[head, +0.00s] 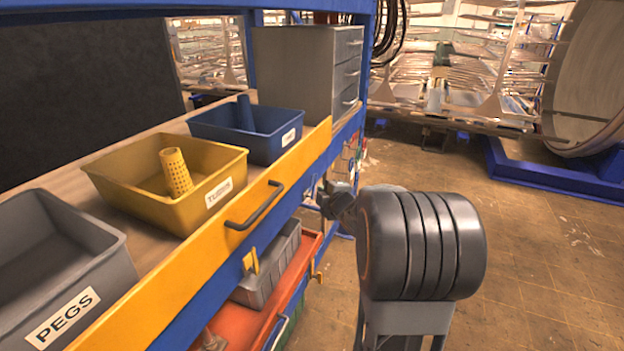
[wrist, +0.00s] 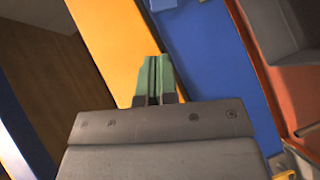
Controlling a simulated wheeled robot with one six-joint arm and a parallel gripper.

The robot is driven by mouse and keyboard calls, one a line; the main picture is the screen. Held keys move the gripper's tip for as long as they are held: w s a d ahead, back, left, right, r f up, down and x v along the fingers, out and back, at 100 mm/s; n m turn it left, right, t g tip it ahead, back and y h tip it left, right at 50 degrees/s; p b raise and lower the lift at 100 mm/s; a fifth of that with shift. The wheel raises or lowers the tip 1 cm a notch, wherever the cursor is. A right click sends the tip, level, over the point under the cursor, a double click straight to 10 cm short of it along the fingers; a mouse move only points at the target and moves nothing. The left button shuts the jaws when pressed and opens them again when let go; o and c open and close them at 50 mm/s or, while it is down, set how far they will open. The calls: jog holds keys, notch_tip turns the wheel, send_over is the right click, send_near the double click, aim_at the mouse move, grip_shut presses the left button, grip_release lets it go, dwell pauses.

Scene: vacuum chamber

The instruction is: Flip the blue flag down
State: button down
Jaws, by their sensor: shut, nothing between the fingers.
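I cannot make out a blue flag for certain in either view. My gripper (head: 328,198) is at the right end of the shelf front in the head view, partly hidden behind my own arm. In the wrist view its green fingers (wrist: 154,72) are shut together and empty. They lie over the seam between the yellow front board (wrist: 108,45) and the blue rail (wrist: 215,65).
The shelf holds a grey PEGS bin (head: 70,238), a yellow bin (head: 130,185), a blue bin (head: 270,148) and a grey drawer cabinet (head: 300,70). A dark handle (head: 256,208) sticks out of the yellow board. Yellow hooks (head: 251,262) sit below.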

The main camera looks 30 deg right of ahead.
aim_at(312, 181)
jog(key=shift+p+x, duration=0.85)
jog(key=shift+x, duration=4.15)
jog(key=shift+a, duration=0.1)
